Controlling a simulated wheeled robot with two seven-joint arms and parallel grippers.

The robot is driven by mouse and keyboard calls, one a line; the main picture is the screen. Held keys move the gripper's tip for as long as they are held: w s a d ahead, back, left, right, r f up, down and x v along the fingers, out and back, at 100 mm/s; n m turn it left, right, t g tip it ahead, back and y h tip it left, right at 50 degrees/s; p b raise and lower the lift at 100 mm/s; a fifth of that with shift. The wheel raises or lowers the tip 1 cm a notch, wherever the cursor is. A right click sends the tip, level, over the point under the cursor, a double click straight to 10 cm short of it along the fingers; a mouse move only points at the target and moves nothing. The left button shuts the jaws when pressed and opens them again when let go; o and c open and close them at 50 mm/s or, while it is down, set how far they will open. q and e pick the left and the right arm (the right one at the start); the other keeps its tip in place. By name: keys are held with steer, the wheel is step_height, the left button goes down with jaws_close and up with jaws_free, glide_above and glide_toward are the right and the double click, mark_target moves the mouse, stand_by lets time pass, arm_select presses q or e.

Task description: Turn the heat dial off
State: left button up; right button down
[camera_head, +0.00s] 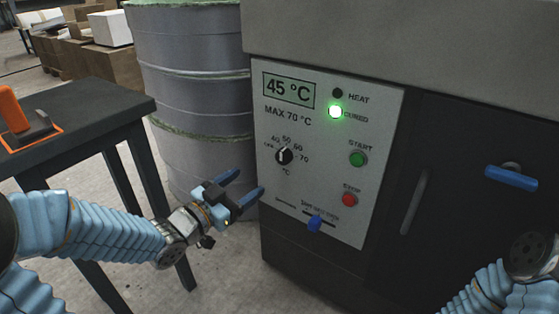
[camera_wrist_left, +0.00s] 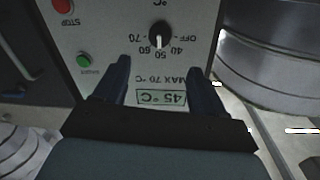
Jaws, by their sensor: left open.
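The heat dial (camera_head: 285,156) is a round black knob with a white pointer on the pale control panel (camera_head: 385,115). Its scale runs from OFF through 40, 50 and 60 to 70, and the pointer seems to stand near 50. The dial also shows in the left wrist view (camera_wrist_left: 159,35), upside down, beyond the fingertips. My left gripper (camera_head: 246,184) is open and empty, below and left of the dial in the head view and apart from it. In the wrist view its dark fingers (camera_wrist_left: 159,66) are spread below the dial. My right gripper is out of view.
The display (camera_head: 289,90) reads 45 °C; the CURED lamp (camera_head: 335,112) glows green and HEAT (camera_head: 337,93) is dark. A dark table (camera_head: 85,118) and drum (camera_head: 195,80) stand left.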

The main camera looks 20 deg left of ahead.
mark_target(281, 159)
arm_select(q)
steer(key=x, duration=1.2)
steer(key=shift+w+d+b, duration=0.1)
steer(key=shift+w+b, duration=0.15)
steer(key=shift+b, duration=0.15)
steer(key=shift+c, duration=0.3)
steer(key=c, duration=1)
